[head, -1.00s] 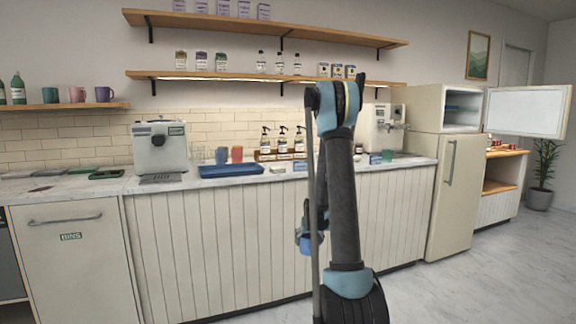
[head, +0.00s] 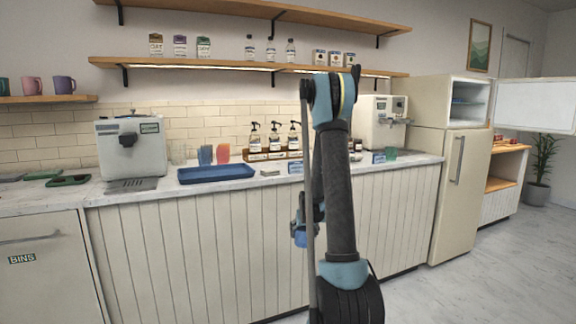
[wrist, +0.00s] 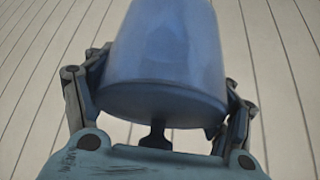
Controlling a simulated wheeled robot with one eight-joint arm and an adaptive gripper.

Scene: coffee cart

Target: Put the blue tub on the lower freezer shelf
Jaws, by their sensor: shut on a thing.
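The blue tub (wrist: 168,55) fills the upper middle of the wrist view, between the two fingers of my gripper (wrist: 160,95), which is shut on it. In the head view the tub (head: 300,238) shows only as a small blue patch beside my arm, in front of the counter; my arm hides most of it and of my gripper (head: 303,222). The freezer (head: 467,102) is the upper compartment of the cream fridge at the right. Its door (head: 538,103) stands open to the right. A shelf (head: 468,103) shows inside, with small blue items that I cannot make out clearly.
The counter (head: 225,187) runs along the wall, with a blue tray (head: 215,173), a coffee machine (head: 132,148), bottles in a rack and a white dispenser (head: 381,122). The lower fridge door (head: 457,190) is shut. The floor (head: 480,270) at the right is clear.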

